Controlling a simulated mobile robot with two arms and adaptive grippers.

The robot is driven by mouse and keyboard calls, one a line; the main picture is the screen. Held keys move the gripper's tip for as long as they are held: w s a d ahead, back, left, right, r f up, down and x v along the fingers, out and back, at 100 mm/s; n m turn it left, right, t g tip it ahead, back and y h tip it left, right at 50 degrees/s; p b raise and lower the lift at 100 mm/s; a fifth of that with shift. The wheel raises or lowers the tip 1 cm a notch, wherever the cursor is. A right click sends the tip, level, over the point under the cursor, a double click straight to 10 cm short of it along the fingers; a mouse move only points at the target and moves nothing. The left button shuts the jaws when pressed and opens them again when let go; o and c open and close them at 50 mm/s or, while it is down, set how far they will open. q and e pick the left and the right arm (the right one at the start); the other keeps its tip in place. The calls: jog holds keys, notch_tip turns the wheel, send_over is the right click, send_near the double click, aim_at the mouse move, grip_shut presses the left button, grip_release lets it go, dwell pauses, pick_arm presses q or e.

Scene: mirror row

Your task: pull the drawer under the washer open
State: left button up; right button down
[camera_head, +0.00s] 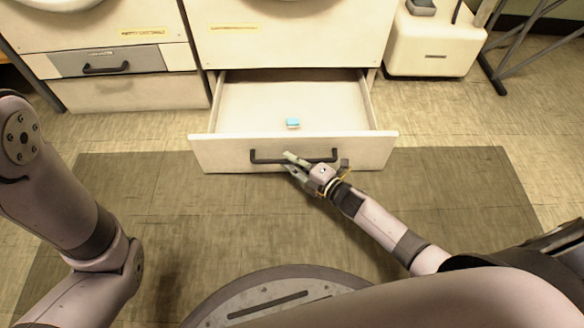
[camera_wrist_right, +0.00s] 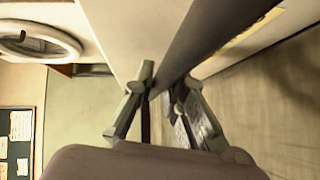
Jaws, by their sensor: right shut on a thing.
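The drawer (camera_head: 220,150) under the washer (camera_head: 290,40) stands pulled well out in the head view. Its front has a dark bar handle (camera_head: 265,160), and a small light-blue block (camera_head: 292,123) lies inside. My right gripper (camera_head: 288,162) is shut on the handle near its middle. In the right wrist view my gripper's fingers (camera_wrist_right: 166,85) sit on either side of the dark bar. My left arm shows at the left of the head view, but its gripper is not visible.
A cabinet with a grey drawer front and handle (camera_head: 105,70) stands at the left. A cream box-like unit (camera_head: 432,45) and a dark metal frame stand at the right. A dark mat (camera_head: 130,220) covers the floor before the drawer.

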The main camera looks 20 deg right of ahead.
jog(key=c, duration=1.6)
grip_release()
jog(key=shift+s, duration=0.1)
jog(key=shift+s+d, duration=0.2)
jog(key=shift+s, duration=0.05)
jog(key=v, duration=1.1)
jog(key=shift+s, duration=0.15)
